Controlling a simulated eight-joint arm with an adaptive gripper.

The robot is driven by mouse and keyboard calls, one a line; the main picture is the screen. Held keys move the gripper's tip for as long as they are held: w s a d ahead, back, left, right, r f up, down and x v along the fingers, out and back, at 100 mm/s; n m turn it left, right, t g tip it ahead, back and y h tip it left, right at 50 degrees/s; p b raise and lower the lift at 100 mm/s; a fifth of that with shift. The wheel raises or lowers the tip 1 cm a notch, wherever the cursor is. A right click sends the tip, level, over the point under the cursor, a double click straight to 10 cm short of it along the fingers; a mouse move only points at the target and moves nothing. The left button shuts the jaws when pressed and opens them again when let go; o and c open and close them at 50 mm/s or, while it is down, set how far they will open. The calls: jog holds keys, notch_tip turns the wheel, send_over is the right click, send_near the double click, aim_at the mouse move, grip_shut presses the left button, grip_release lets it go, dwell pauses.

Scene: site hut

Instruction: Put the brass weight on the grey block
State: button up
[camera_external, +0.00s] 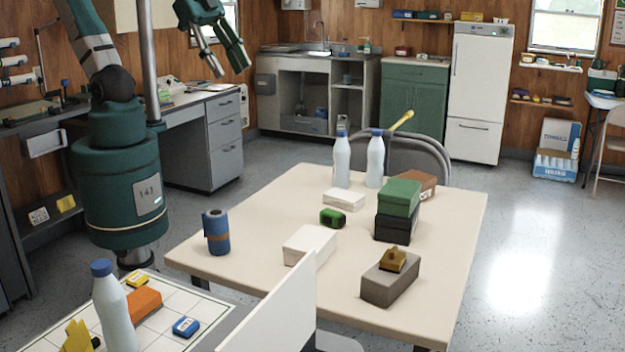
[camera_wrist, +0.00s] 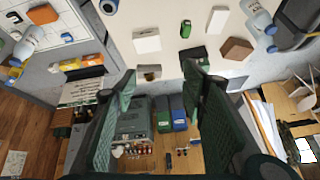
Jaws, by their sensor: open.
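A brass-coloured weight (camera_external: 393,260) with a small raised top rests on the grey block (camera_external: 388,287) near the front right of the table in the external view. My gripper (camera_external: 230,70) is high at the upper left of the external view, far from the block and above the table's height. In the wrist view its two green fingers (camera_wrist: 163,88) are spread wide with nothing held between them.
The table (camera_external: 275,205) also bears a blue cylinder (camera_external: 217,232), two white boxes, a small green item (camera_external: 332,217), two bottles, a brown box and a green box (camera_external: 399,197) on a black one. A white panel (camera_external: 270,310) rises at the front. Bare tabletop surrounds the grey block.

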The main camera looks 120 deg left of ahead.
jog(key=s+f+n+t, duration=0.1)
jog(key=s+f+n, duration=0.1)
jog(key=s, duration=0.4)
jog(key=shift+a+f, duration=0.35)
jog(key=shift+f, duration=0.2)
